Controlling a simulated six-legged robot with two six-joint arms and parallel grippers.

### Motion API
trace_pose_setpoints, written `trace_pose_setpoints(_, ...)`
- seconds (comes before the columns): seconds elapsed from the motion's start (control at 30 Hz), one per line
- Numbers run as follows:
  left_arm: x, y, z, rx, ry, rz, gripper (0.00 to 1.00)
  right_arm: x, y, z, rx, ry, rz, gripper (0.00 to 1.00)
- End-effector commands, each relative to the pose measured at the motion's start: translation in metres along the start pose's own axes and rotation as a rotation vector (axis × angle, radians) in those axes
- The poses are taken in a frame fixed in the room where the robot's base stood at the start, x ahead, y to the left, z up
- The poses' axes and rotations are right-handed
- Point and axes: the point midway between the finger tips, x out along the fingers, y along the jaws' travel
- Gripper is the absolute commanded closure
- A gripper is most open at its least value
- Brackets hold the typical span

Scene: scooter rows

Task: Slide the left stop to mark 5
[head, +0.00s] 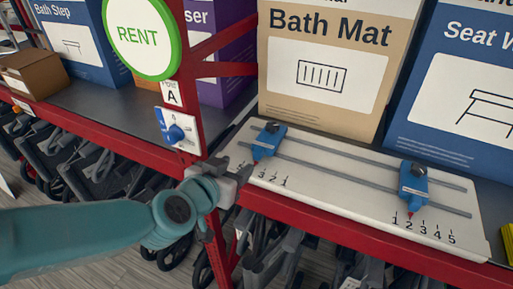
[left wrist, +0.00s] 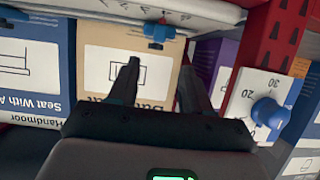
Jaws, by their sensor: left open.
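A white board (head: 340,207) on the red-edged shelf carries two grey rails and two blue stops. The left stop (head: 268,141) sits near the board's left end. Its red pointer is by the left scale, where 3, 2 and 1 show; the higher numbers are hidden, and its exact mark is unclear. The right stop (head: 413,184) points near 2 on its 1-to-5 scale. My left gripper (head: 238,178) is at the board's left end, beside the left stop and apart from it. In the left wrist view the open fingers (left wrist: 158,82) are empty, with the left stop (left wrist: 158,32) beyond the tips.
A red post with a blue dial (head: 176,134) and a green RENT sign (head: 141,36) stands left of the board. A tan Bath Mat box (head: 330,75) and a blue box (head: 450,105) stand behind. Scooters or walkers fill the space below the shelf.

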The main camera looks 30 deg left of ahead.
Motion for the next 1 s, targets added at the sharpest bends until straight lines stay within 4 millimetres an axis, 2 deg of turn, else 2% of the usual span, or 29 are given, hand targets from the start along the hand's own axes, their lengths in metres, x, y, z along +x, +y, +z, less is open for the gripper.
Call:
trace_pose_setpoints(0.07,0.008,0.001,-0.001,0.002,-0.004,0.005,0.51,-0.008,-0.003,0.000,0.000,0.000,0.000,0.57)
trace_pose_setpoints(0.3,0.064,0.002,0.004,-0.002,0.000,0.010,0.51,0.000,0.000,0.000,0.000,0.000,0.000,0.57)
trace_pose_setpoints(0.5,0.100,0.002,0.001,-0.003,0.003,0.010,0.51,-0.001,0.000,0.000,0.000,0.000,0.000,0.57)
trace_pose_setpoints(0.7,0.118,0.002,0.000,-0.003,0.004,0.011,0.51,-0.002,-0.001,0.000,0.000,0.000,0.000,0.57)
trace_pose_setpoints(1.0,0.120,0.002,0.000,-0.002,0.005,0.010,0.51,-0.001,-0.001,0.000,0.000,0.000,0.000,0.57)
